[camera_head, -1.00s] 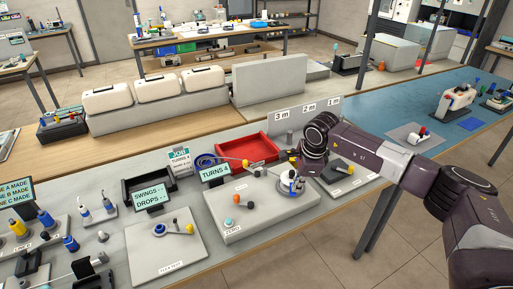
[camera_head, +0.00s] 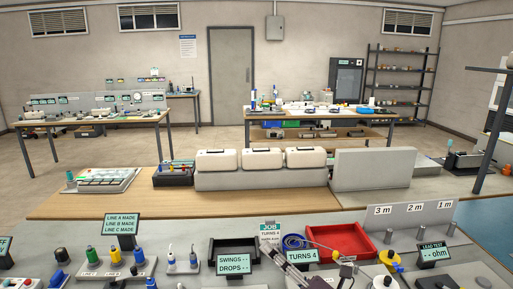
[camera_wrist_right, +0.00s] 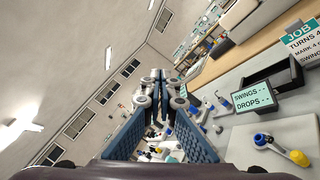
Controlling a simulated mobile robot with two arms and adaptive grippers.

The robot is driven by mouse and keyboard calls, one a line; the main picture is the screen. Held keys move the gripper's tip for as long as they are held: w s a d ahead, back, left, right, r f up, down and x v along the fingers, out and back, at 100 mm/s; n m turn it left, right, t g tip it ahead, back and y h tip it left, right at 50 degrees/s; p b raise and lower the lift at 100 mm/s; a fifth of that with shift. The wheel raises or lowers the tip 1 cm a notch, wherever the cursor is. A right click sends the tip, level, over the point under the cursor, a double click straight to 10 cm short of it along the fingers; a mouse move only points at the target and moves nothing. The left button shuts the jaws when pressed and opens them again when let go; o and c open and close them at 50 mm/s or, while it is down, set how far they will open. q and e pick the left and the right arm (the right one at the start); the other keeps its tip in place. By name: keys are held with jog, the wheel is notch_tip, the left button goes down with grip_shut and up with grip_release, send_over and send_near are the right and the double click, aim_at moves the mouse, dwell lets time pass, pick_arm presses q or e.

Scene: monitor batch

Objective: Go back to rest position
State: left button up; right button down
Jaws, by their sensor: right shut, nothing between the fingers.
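My right gripper (camera_head: 280,256) shows at the bottom of the head view, low over the front bench, only its front part in the picture. It points up and away. In the right wrist view its two blue ribbed fingers (camera_wrist_right: 157,100) meet at the tips, shut with nothing between them. My left gripper is in neither current view.
Close by stand a red tray (camera_head: 342,241), a black tray (camera_head: 233,252), the "SWINGS DROPS" sign (camera_head: 234,264) and the "TURNS 4" sign (camera_head: 303,256). White cases (camera_head: 262,159) stand farther back. The wooden surface (camera_head: 110,205) has free room.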

jog(key=d+f+m+t+h, duration=0.3)
jog(key=d+f+m+h, duration=0.2)
jog(key=d+m+h, duration=0.85)
jog(key=s+d+f+m+g+h, duration=0.1)
jog(key=s+d+f+m+g, duration=0.15)
jog(key=s+f+m, duration=0.3)
jog(key=s+d+f+m+g+h, duration=0.1)
jog(key=s+d+f+m+g, duration=0.1)
jog(key=s+f+m+g, duration=0.35)
jog(key=s+f+m+g+y, duration=0.1)
jog(key=s+f+m+g, duration=0.2)
jog(key=s+f, duration=0.5)
jog(key=s+f+m+g+y, duration=0.1)
jog(key=s+f+m+g, duration=0.25)
jog(key=s, duration=0.85)
notch_tip(320, 180, down, 26)
jog(key=s+a+g, duration=0.1)
jog(key=s, duration=0.1)
jog(key=s+d+f+g, duration=0.1)
jog(key=s+d+f, duration=0.2)
jog(key=s+f, duration=1.4)
